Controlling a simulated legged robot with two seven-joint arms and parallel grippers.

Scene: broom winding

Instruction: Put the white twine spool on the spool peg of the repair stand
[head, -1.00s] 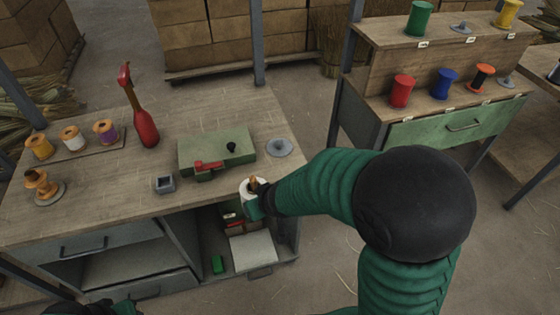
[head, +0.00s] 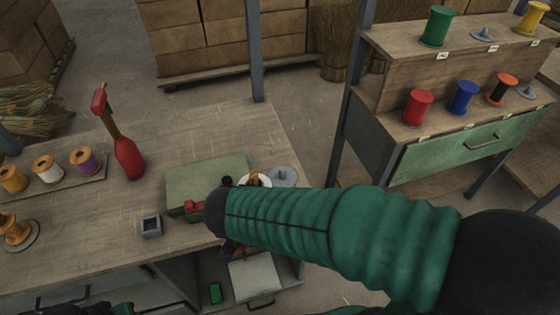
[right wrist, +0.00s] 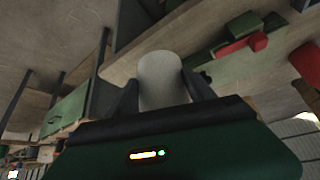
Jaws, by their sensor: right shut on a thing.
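My right gripper (right wrist: 160,88) is shut on the white twine spool (right wrist: 162,75), with one dark finger on each side of it. In the head view my right arm hides the gripper and most of the spool; only its white top (head: 262,180) with a tan centre shows. The spool is close beside a grey round base (head: 284,177) at the bench's right end; I cannot tell whether they touch. The green repair stand (head: 205,172), with a red clamp (head: 193,207) and a black knob, is just left. My left gripper is not visible; only a dark sliver of arm shows at the bottom edge.
Orange, white and purple spools stand on a board (head: 60,192) at the bench's left. A shelf unit (head: 400,150) with coloured spools stands to the right.

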